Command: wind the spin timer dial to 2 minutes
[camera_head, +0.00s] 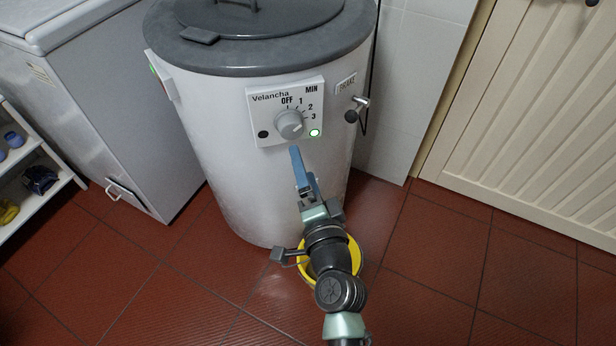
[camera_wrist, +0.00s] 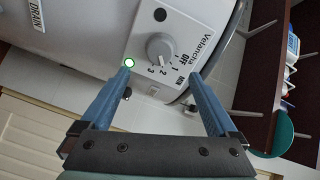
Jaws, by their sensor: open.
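The grey round timer dial (camera_head: 290,124) sits on the white "Velancha" panel (camera_head: 264,113) on the front of a white drum-shaped spin dryer (camera_head: 225,150). Marks OFF, 1, 2, 3 and MIN run around the dial's upper right. I cannot tell exactly which mark the dial points to. In the wrist view the dial (camera_wrist: 160,47) shows beyond and between my fingertips. My gripper (camera_wrist: 161,75) is open and empty, its blue fingers apart from the dial. In the head view my gripper (camera_head: 295,150) is just below the panel. A green lamp (camera_head: 314,133) is lit on the panel.
A brake lever (camera_head: 356,108) sticks out right of the panel. A dark grey lid (camera_head: 260,40) tops the dryer. A yellow round basin (camera_head: 357,262) is on the floor behind my arm. A white chest appliance (camera_head: 110,100) stands left. Red tiled floor (camera_head: 450,270) is clear at right.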

